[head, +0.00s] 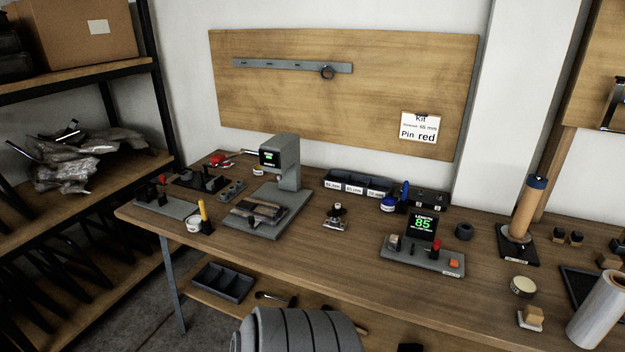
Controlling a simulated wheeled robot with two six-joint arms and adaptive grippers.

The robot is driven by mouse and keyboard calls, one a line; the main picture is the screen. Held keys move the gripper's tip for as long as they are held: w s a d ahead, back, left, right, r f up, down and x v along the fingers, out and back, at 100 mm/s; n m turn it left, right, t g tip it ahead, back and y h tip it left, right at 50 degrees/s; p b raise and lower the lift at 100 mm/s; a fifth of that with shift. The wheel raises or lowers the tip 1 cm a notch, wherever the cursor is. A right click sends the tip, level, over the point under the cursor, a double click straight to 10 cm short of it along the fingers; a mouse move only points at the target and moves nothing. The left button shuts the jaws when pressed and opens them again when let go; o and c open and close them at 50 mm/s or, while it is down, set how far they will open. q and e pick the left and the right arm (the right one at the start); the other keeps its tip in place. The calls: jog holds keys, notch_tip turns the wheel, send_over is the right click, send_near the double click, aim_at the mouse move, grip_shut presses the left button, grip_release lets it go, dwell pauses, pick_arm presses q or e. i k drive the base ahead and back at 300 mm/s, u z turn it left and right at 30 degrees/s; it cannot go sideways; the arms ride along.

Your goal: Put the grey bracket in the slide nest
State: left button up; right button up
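I cannot pick out the grey bracket with certainty; a small grey block (394,242) sits at the left end of a grey fixture (425,261) that has a red-topped knob, an orange button and a display reading LENGTH 85. I cannot tell for sure which fixture is the slide nest. Another long grey plate (172,207) with dark and red parts lies at the bench's left end. A grey press-like stand (287,158) with a green-lit display holds brownish pieces on its base.
The wooden bench (385,289) is crowded along its back. A small metal piece with a dark knob (336,217) stands mid-bench.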

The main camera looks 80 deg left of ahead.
aim_at(264, 211)
jog(key=u, duration=0.8)
jog(key=i, duration=0.7)
jog(key=u, duration=0.85)
